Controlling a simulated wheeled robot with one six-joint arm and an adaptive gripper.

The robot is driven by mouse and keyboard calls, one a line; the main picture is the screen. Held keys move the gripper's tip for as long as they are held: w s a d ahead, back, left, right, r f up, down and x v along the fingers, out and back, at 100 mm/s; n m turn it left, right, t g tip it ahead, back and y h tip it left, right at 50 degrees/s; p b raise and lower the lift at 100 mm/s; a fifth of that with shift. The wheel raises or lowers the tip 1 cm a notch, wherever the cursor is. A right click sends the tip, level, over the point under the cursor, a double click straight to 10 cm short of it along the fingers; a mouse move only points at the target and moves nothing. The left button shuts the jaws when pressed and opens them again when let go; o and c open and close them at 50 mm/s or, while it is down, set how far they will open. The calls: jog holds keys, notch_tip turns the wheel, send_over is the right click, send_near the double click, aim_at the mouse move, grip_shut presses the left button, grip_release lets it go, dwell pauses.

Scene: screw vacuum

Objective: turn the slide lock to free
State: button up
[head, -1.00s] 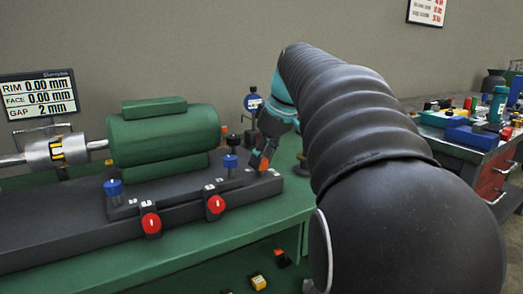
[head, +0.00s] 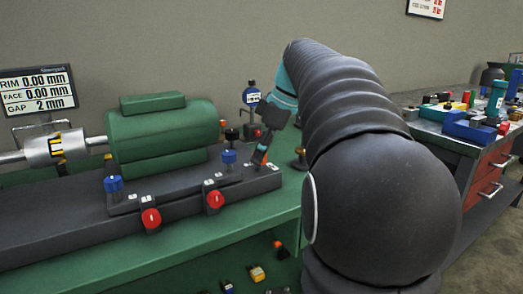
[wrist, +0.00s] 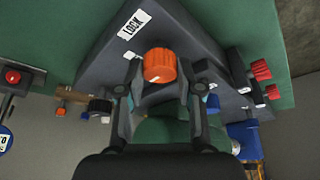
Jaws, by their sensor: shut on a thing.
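The slide lock's orange knob (wrist: 160,65) shows in the wrist view, beside a white LOCK label (wrist: 135,22) on the dark base plate. My gripper (wrist: 160,76) has its fingers on either side of the knob and is shut on it. In the head view, my gripper (head: 263,150) reaches down at a tilt to the right end of the dark machine base (head: 90,240). There the fingers largely hide the knob, and its pointing direction cannot be told.
The green motor (head: 163,135) stands left of my gripper. Blue knobs (head: 229,157) and red knobs (head: 214,198) sit close by. A dial gauge (head: 251,96) stands just behind. A cluttered bench (head: 480,150) is at the right. The green table (head: 240,212) is clear in front.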

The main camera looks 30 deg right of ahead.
jog(key=o, duration=1.2)
jog(key=shift+a, duration=0.1)
jog(key=shift+c, duration=0.2)
jog(key=v, duration=1.2)
